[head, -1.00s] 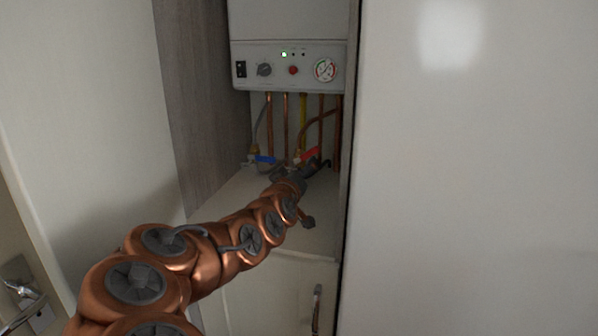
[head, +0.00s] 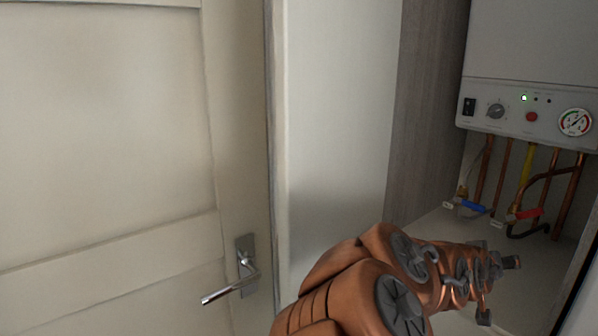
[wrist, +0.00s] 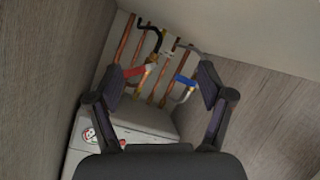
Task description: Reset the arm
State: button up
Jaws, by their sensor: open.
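My copper-coloured arm reaches from the bottom of the head view into the boiler cupboard. My gripper (head: 512,262) is small and dark there, below and in front of the valves. In the wrist view my gripper (wrist: 160,84) has its two fingers spread wide with nothing between them. Past the fingers are the red valve handle (wrist: 139,71) and the blue valve handle (wrist: 185,81) on copper pipes. Both handles also show in the head view, the red one (head: 530,214) right of the blue one (head: 473,207). The gripper appears apart from both.
The white boiler (head: 545,60) hangs above the pipes, with a lit green light and a round gauge (head: 575,122). A grey wood-grain cupboard wall (head: 428,110) stands left of it. A closed-looking cream door (head: 110,130) with a metal handle (head: 235,285) fills the left.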

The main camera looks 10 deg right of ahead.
jog(key=s+a+f+n+g+y+p, duration=0.1)
jog(key=s+a+f+y+p, duration=0.15)
jog(key=a, duration=0.45)
jog(key=s+a+f+g+y+p, duration=0.1)
jog(key=s+a+y, duration=0.15)
jog(key=a, duration=0.45)
jog(key=s+a+f+n+g+y+p, duration=0.1)
jog(key=s+a+y, duration=0.15)
jog(key=a, duration=0.35)
jog(key=s+a+r+n+g+y+p, duration=0.3)
jog(key=s+a+n+g+y+p, duration=0.1)
jog(key=s+a, duration=1)
jog(key=shift+s+a+n+g, duration=0.3)
jog(key=shift+s+n, duration=0.2)
jog(key=shift+s, duration=0.35)
